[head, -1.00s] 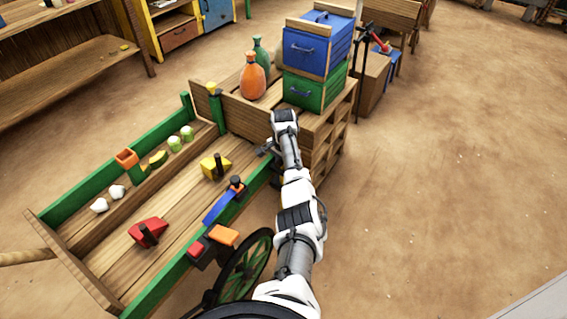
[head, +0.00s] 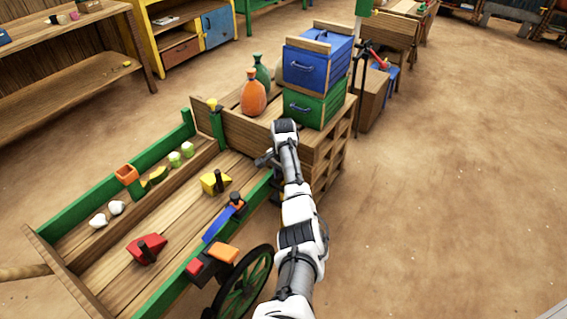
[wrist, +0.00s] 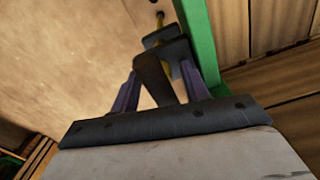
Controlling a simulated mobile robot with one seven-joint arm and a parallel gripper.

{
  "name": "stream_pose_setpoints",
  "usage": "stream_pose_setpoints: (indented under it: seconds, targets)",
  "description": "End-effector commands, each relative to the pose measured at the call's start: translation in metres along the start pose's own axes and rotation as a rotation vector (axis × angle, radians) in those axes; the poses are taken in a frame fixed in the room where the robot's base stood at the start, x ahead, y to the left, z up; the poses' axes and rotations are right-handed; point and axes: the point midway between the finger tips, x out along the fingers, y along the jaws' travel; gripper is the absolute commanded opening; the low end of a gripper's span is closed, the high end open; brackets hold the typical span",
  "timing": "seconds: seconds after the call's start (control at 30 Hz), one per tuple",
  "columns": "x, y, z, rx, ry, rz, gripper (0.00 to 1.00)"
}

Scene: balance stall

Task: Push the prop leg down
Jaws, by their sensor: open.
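My gripper (head: 266,158) is at the right end of the cart's green side rail (head: 258,187), partly hidden by my arm in the head view. In the wrist view my open gripper (wrist: 164,60) points along the outer side of a green beam (wrist: 199,45). A slim yellow and dark part (wrist: 160,22), possibly the prop leg, shows just past the fingertips. I cannot tell whether the fingers touch it. In the head view the leg is not clearly visible near my arm.
The cart tray holds a red wedge (head: 146,248) and a yellow wedge (head: 214,182). A spoked wheel (head: 245,285) stands left of my arm. A wooden stand with blue (head: 313,65) and green (head: 307,105) drawer boxes is beyond my gripper. The ground at right is clear.

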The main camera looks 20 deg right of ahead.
Motion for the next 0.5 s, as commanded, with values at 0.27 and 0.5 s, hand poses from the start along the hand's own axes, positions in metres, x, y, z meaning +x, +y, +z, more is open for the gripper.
stream_pose_setpoints:
  seconds: [0.27, 0.5]
  targets:
    - [-0.065, -0.001, -0.001, 0.0, 0.004, -0.003, 0.46]
    - [-0.102, 0.0, -0.001, 0.001, 0.003, -0.001, 0.46]
